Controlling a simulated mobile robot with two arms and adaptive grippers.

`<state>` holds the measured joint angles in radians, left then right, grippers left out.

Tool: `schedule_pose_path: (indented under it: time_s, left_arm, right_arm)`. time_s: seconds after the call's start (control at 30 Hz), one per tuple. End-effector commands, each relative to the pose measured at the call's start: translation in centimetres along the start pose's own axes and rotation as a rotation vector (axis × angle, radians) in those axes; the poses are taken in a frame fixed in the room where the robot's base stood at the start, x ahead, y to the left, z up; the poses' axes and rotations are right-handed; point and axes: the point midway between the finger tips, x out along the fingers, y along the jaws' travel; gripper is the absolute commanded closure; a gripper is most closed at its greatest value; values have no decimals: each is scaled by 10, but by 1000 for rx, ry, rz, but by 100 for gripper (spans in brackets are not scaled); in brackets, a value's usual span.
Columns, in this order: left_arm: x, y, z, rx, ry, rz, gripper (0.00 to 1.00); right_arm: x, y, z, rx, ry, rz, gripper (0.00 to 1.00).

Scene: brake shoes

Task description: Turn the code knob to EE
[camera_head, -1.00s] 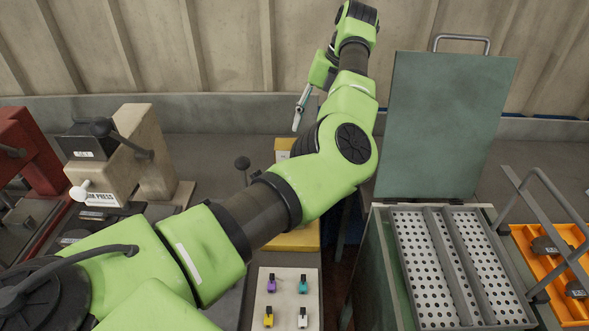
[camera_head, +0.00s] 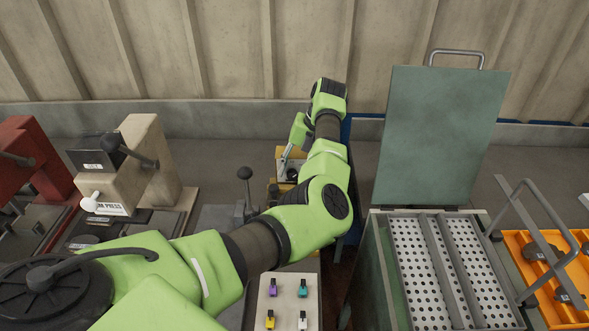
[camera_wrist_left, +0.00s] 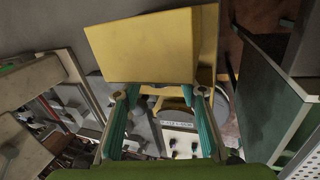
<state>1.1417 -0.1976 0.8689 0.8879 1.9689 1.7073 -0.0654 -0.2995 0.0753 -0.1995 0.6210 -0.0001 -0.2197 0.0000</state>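My left gripper (camera_head: 286,163) hangs in the head view beside a yellow machine (camera_head: 282,155), which my arm partly covers. In the left wrist view the teal fingers of the left gripper (camera_wrist_left: 162,100) stand apart with nothing held between them. The yellow machine (camera_wrist_left: 152,45) fills the top middle there, and a pale label with small dark text lies beyond the fingers. I cannot make out the code knob or its letters for certain; a dark round part shows by the fingers in the head view. My right gripper is not in view.
A panel with several coloured switches (camera_head: 285,312) lies at the front. A beige press (camera_head: 150,170) with a lever stands left. A black-knobbed lever (camera_head: 245,190) rises mid-table. A green box with raised lid (camera_head: 440,135) and an orange tray (camera_head: 520,245) are right.

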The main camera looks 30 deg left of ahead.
Motion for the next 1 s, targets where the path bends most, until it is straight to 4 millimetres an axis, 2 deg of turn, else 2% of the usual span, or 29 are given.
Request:
schedule_pose_path:
  time_s: [0.17,0.3,0.33,0.67,1.0]
  left_arm:
    - [0,0,0,0,0,0,62]
    - [0,0,0,0,0,0,98]
    - [0,0,0,0,0,0,100]
    - [0,0,0,-3,-2,-28,100]
    - [1,5,0,-12,-21,-230,100]
  right_arm:
    - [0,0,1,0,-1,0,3]
    - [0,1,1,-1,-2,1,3]
    - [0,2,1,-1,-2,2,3]
    - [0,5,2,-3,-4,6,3]
    - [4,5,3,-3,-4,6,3]
